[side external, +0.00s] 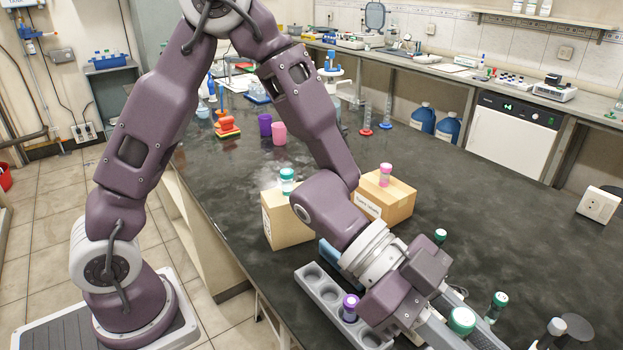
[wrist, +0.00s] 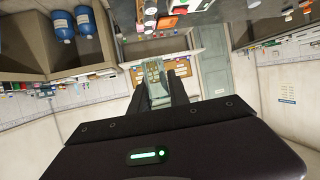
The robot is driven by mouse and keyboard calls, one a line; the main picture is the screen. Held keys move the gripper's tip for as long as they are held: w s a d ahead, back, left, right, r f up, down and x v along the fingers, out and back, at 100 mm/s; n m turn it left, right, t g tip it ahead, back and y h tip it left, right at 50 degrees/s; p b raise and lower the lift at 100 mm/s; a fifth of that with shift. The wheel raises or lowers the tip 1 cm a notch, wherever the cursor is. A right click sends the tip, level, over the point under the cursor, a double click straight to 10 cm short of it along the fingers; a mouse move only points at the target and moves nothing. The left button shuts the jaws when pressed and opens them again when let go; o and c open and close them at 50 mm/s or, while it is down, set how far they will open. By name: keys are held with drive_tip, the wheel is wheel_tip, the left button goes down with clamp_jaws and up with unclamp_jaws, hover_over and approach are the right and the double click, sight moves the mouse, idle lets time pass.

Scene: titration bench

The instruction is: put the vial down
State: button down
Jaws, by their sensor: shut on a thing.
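My gripper (side external: 458,336) is at the lower right of the side view, over the black bench, with its fingers pointing down and to the right. It is shut on a green-capped vial (side external: 462,321); the cap shows between the fingers and the vial's body is mostly hidden. In the wrist view my gripper (wrist: 159,88) has a pale, see-through greenish shape, the vial (wrist: 157,96), between its dark fingers. I cannot tell whether the vial touches anything below it.
A grey rack (side external: 313,281) with round wells and a purple-capped vial (side external: 350,306) lies beside my wrist. Two cardboard boxes (side external: 283,225) (side external: 398,200) bear capped vials. Another green-capped vial (side external: 497,306) stands right of my gripper. The bench's right middle is clear.

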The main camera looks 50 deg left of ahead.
drive_tip(key=w+a+n+t+y, duration=0.5)
drive_tip(key=w+a+n+t, duration=0.3)
drive_tip(key=w+a, duration=1.05)
drive_tip(key=w+a+n+t+y, duration=0.1)
drive_tip(key=a+n+t+y, duration=0.45)
drive_tip(key=a, duration=1.95)
drive_tip(key=r+n+g+y, duration=0.1)
drive_tip(key=n+g+y, duration=0.7)
drive_tip(key=n+y, duration=0.45)
hover_over(232, 193)
drive_tip(key=shift+m+y, duration=0.3)
drive_tip(key=shift+m, duration=0.1)
wheel_tip(232, 193, down, 21)
drive_tip(key=shift+s+d+r, duration=0.1)
